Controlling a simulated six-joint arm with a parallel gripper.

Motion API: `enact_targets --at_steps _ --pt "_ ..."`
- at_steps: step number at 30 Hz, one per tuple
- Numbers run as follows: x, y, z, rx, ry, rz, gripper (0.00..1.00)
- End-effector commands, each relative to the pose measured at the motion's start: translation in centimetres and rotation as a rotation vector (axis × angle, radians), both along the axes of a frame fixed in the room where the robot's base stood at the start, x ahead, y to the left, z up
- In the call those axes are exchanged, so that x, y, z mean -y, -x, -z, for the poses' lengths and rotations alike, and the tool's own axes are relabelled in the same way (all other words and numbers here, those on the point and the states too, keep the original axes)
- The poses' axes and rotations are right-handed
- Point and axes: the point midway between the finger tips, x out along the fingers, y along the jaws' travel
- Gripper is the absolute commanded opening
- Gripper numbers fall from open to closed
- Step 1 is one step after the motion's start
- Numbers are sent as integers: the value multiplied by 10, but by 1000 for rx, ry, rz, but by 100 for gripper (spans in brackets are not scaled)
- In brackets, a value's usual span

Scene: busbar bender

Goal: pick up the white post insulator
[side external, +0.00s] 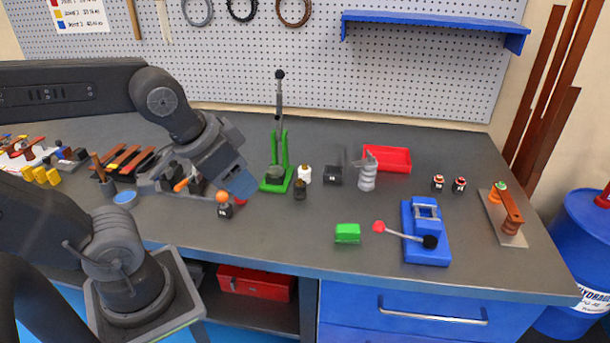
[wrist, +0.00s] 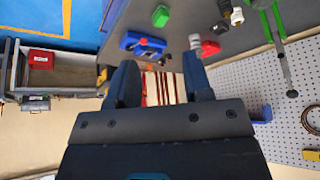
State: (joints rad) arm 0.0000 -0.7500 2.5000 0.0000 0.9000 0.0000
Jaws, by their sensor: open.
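The white post insulator (side external: 304,174) is a small white upright piece on the grey bench, just right of the green lever press. It also shows in the wrist view (wrist: 237,16) near the top edge, right of centre. My gripper (side external: 240,184) is above the bench, left of the press and apart from the insulator. In the wrist view my gripper (wrist: 160,68) has its two dark blue fingers spread, with nothing between them.
The green press (side external: 276,175) with its tall lever stands between my gripper and the insulator. A dark, round piece (side external: 299,189) stands in front of the insulator. A grey ribbed piece (side external: 367,175), a red tray (side external: 390,159), a green block (side external: 347,233) and a blue bender (side external: 425,235) are farther right.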

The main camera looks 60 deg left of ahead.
Motion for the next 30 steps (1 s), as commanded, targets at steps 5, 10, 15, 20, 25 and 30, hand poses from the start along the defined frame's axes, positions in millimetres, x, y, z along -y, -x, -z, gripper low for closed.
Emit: enact_targets --at_steps 5,10,15,20,25,30 --pt "0 -1 0 -1 0 -4 46" --pt "-10 -25 -6 -28 10 -102 46" --pt "-37 -80 -8 -72 28 -328 46" --pt "-69 -138 3 -97 42 -558 46" --pt "-110 -195 33 -110 49 -797 46" --pt "-151 -240 73 -104 55 -1006 46"
